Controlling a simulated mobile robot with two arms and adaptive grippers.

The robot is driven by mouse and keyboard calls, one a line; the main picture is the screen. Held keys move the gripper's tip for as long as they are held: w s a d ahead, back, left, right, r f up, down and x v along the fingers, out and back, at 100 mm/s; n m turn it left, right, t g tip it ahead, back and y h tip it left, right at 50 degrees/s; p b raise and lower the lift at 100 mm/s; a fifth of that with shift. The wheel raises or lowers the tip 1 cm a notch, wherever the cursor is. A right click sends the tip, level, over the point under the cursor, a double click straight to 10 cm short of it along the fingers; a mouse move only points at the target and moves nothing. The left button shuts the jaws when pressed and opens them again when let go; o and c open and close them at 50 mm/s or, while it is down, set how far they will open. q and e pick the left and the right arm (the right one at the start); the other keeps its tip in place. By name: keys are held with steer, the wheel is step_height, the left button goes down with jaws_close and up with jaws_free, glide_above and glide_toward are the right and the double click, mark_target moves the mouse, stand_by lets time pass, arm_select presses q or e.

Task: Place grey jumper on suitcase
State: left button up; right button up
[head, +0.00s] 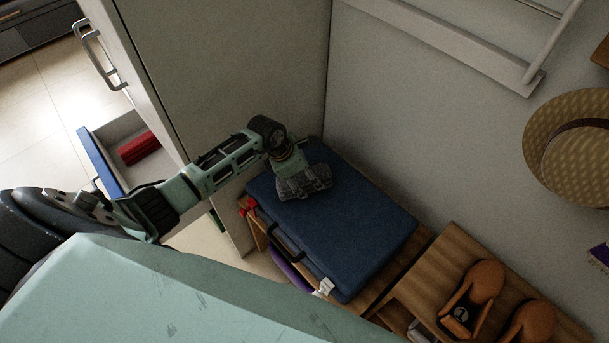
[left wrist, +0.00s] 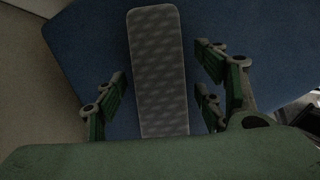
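The grey jumper (left wrist: 158,70) is a folded, patterned strip in the left wrist view, lying over the blue suitcase (left wrist: 80,45). In the head view the jumper (head: 305,184) shows at the far left part of the closed suitcase (head: 350,225), just below my left gripper (head: 294,170). In the left wrist view my left gripper (left wrist: 160,90) is open, with its fingers on either side of the jumper and a gap on both sides. Part of the jumper is hidden by the gripper. My right gripper is not in view.
A white cabinet (head: 240,60) stands close behind my left arm. A straw hat (head: 570,150) hangs on the wall. An open drawer (head: 100,160) holds something red.

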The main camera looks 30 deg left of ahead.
arm_select(q)
steer(key=shift+r, duration=0.2)
steer(key=shift+a+r, duration=0.15)
steer(key=shift+r, duration=0.15)
steer(key=v, duration=1.1)
steer(key=shift+s, duration=0.15)
